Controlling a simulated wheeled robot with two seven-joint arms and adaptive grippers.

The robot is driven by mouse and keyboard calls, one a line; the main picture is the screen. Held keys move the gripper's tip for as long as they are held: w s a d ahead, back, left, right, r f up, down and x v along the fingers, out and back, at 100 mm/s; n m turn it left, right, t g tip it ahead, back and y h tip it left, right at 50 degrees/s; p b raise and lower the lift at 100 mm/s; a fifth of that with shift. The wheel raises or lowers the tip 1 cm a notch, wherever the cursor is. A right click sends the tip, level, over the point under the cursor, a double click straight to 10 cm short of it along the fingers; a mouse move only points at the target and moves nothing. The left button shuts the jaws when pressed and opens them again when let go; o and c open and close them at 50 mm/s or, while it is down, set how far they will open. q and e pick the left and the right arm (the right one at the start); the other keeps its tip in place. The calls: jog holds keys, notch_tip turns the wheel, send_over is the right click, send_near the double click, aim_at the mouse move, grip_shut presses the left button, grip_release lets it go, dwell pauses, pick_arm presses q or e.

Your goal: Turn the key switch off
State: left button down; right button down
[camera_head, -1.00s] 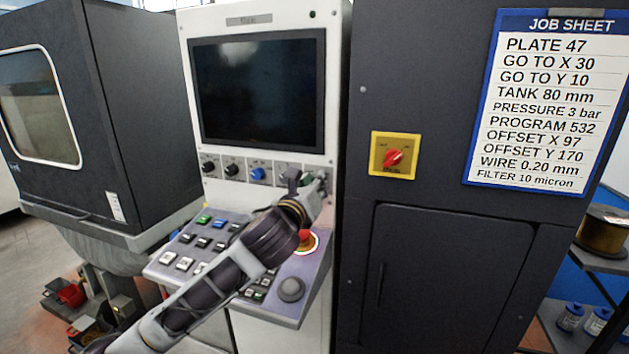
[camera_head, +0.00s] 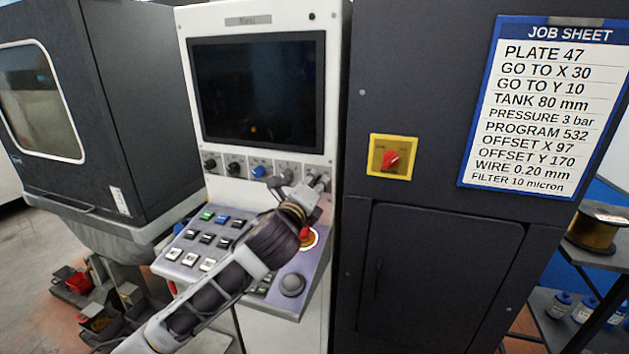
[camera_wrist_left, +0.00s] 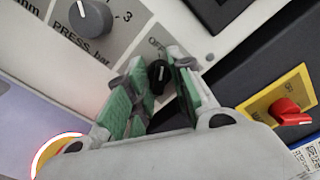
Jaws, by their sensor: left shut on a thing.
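The key switch (camera_wrist_left: 158,78) shows in the left wrist view as a small black key on the pale panel, beside a printed "OFF" label. My left gripper (camera_wrist_left: 160,86) has its green-padded fingers on either side of the key, shut on it. In the head view, my left gripper (camera_head: 306,188) is at the right end of the knob row below the screen, and it hides the key switch. The key's exact angle is hard to tell. My right gripper is not in view.
A grey pressure knob (camera_wrist_left: 91,17) sits near the key. A red emergency button (camera_head: 308,238) is partly hidden below my gripper. The sloping button panel (camera_head: 205,285) lies under my arm. A red rotary switch (camera_head: 390,160) is on the dark cabinet to the right.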

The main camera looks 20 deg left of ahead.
pick_arm(q)
jog(key=shift+n+p, duration=0.3)
jog(key=shift+n, duration=1.4)
jog(key=c, duration=2.2)
grip_release()
jog(key=shift+n+p, duration=0.45)
jog(key=shift+n, duration=0.25)
jog(key=shift+o, duration=0.2)
jog(key=shift+n, duration=0.5)
jog(key=shift+o, duration=0.2)
jog(key=shift+n, duration=0.3)
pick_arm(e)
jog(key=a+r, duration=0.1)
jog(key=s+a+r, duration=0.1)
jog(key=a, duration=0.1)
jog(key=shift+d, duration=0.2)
